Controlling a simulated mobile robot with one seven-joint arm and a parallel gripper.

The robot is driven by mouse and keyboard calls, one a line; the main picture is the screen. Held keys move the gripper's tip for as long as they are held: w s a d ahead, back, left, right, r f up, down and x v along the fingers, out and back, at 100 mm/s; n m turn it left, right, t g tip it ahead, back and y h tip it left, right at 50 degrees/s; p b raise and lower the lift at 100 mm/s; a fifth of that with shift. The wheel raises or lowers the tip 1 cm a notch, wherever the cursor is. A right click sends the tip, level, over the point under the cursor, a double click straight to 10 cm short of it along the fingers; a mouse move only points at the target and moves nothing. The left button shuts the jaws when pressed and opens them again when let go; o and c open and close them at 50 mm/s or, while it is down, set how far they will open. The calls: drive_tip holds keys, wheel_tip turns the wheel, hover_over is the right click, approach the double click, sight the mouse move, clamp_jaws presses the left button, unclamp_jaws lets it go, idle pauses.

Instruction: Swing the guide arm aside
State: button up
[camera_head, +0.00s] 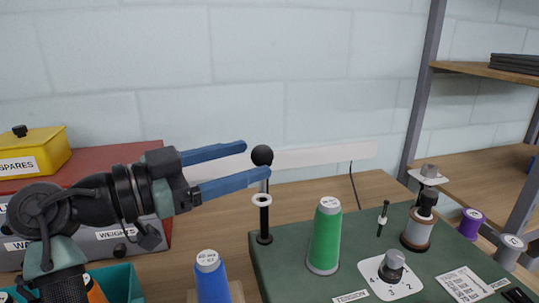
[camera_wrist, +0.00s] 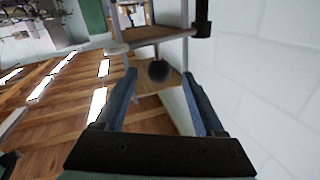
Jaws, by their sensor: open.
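My gripper (camera_head: 259,162) reaches in from the left, with its two blue fingers apart and nothing held between them. A black ball knob (camera_head: 262,155) stands at the fingertips on a thin black post (camera_head: 264,218) with a white ring (camera_head: 261,199) below the ball. This post seems to be the guide arm. In the wrist view the ball (camera_wrist: 159,72) appears between the fingers, a little beyond the tips. I cannot tell whether either finger touches it. The near finger hides part of the post just below the ball.
A green spool (camera_head: 325,238) and a dial (camera_head: 393,267) stand on the dark green board right of the post. A blue spool (camera_head: 210,277) stands in front. The red-lidded box (camera_head: 100,165) lies behind my arm. A shelf rack (camera_head: 425,75) rises at right.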

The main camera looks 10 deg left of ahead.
drive_tip(key=v, duration=0.6)
drive_tip(key=shift+a, duration=0.1)
idle(0.3)
